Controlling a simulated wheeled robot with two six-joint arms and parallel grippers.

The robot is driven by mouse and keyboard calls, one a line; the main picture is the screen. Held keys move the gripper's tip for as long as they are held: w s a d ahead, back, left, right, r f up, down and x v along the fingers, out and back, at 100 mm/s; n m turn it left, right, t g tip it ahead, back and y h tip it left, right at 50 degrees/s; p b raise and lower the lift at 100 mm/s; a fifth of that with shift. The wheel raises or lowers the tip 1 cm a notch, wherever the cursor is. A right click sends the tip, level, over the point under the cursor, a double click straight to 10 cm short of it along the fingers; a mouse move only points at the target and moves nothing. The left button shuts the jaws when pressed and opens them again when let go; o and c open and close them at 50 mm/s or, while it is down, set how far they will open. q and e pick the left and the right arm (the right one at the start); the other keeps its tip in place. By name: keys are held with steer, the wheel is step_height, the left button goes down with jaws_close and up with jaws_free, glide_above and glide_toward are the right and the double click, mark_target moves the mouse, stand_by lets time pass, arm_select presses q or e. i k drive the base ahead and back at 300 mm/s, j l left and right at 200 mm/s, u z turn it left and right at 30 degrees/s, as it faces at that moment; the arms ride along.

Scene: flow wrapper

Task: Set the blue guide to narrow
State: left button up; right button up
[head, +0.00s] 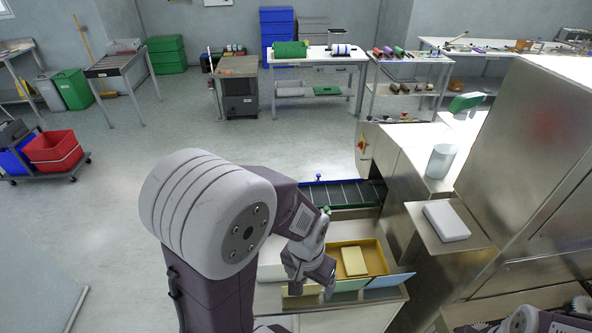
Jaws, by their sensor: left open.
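The blue guide (350,181) is a thin blue rail along the far side of the dark slatted conveyor (352,194). A small blue knob (318,177) stands near its left end. A green guide (355,206) runs along the near side, with a green knob (326,209) close to my left wrist. My left gripper (312,286) is open and points down over the front of the trays, nearer to me than the conveyor and apart from the blue guide. My right gripper is not in view.
A yellow tray (378,256) with a pale yellow block (354,261) lies beside my left gripper. Pale coloured panels (388,281) line the front. The steel machine (520,150) blocks the right side. Open floor (150,155) lies left of the conveyor.

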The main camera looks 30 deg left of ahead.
mark_target(318, 180)
steer(key=k+j+u, duration=0.1)
steer(key=u, duration=0.25)
steer(key=j+u, duration=0.4)
steer(key=i, duration=0.3)
steer(key=k+u, duration=0.1)
steer(key=k+j+u, duration=0.15)
steer(key=u, duration=0.2)
steer(key=k+j+u, duration=0.1)
steer(key=j+u, duration=0.3)
steer(key=k+j+u, duration=0.1)
steer(key=j+u, duration=0.65)
steer(key=i+j+u, duration=0.55)
steer(key=i+j, duration=0.2)
steer(key=i+l+z, duration=0.25)
steer(key=z, duration=0.2)
steer(key=i+z, duration=0.75)
steer(key=z, duration=0.2)
steer(key=i+z, duration=0.25)
steer(key=i, duration=0.4)
steer(key=i+z, duration=0.3)
steer(key=i, duration=0.35)
steer(key=i+j+z, duration=0.25)
steer(key=i, duration=0.4)
steer(key=i+l+z, duration=0.1)
steer(key=z, duration=0.3)
steer(key=i+z, duration=0.55)
steer(key=z, duration=0.3)
steer(key=i+j+z, duration=0.15)
steer(key=z, duration=0.25)
steer(key=i, duration=0.05)
